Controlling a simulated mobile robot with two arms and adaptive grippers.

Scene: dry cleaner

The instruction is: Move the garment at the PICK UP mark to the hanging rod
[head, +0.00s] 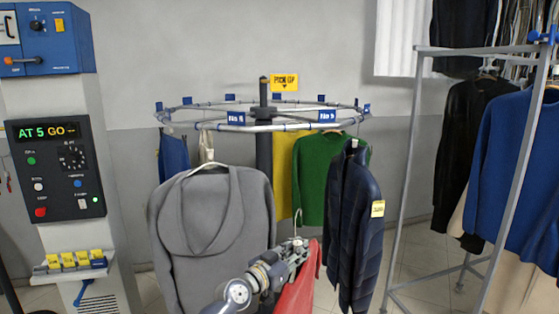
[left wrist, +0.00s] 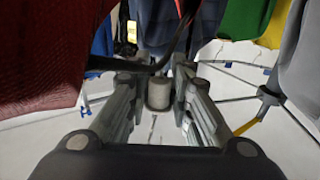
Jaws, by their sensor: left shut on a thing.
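My left gripper (head: 296,252) is shut on the hanger of a red garment (head: 300,287) in the head view. The hanger's hook (head: 297,222) sticks up above the fingers, and the garment hangs down in front of the carousel. The red garment also fills the upper left of the left wrist view (left wrist: 50,50). The yellow PICK UP sign (head: 284,83) stands at the back of the round carousel rail (head: 240,128). A rack rod (head: 440,50) runs along the top of the grey frame at the right. My right gripper is not in view.
A grey hooded garment (head: 215,235), a green sweater (head: 312,180) and a navy puffer jacket (head: 355,225) hang on the carousel, close around the left arm. Black (head: 465,150) and blue (head: 510,150) garments hang at the right rack. A control panel (head: 58,165) stands left.

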